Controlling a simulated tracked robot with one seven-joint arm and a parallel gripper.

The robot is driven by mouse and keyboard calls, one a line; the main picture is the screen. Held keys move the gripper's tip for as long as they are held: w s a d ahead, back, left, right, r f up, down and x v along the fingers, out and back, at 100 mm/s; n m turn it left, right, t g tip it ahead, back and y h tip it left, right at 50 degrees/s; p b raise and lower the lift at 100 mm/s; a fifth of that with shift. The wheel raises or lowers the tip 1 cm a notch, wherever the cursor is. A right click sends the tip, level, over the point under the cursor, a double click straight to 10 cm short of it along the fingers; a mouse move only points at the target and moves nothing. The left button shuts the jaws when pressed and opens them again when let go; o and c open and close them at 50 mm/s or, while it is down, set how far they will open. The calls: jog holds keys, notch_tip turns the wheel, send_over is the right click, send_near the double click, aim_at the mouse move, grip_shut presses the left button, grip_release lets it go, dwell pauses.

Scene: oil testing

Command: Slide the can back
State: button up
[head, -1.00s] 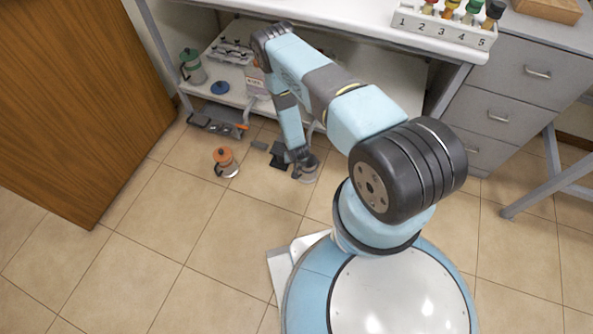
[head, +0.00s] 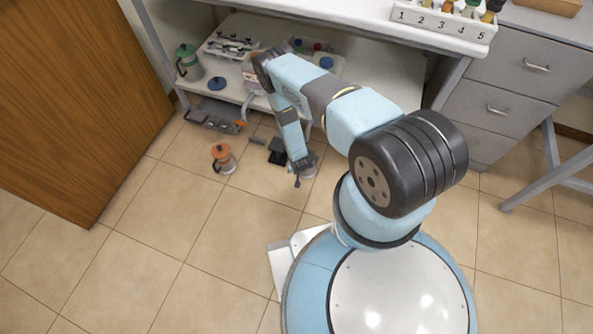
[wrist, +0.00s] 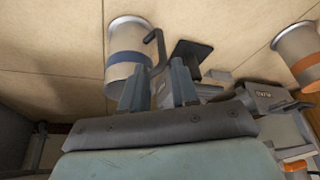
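A metal can with a blue band (wrist: 127,62) stands on the tiled floor in the wrist view, just beyond my fingertips. In the head view, only a pale part of this can (head: 310,172) shows beside my gripper (head: 299,167); the rest is hidden. In the wrist view, my gripper's fingers (wrist: 157,86) are apart, with a dark bent handle (wrist: 158,48) near and partly between them. I cannot tell whether the fingers touch the can or handle. A second can with an orange band and top (head: 223,158) stands to the left; it also shows in the wrist view (wrist: 299,52).
A low shelf (head: 385,85) lies under the bench behind my arm. A grey device (head: 213,118) and a dark flat piece (head: 278,152) lie on the floor near it. A wooden cabinet (head: 75,100) stands left. The front floor is clear.

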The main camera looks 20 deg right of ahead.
jog(key=x, duration=1.1)
jog(key=shift+w+f, duration=0.1)
jog(key=shift+w, duration=0.05)
grip_shut()
dwell(0.4)
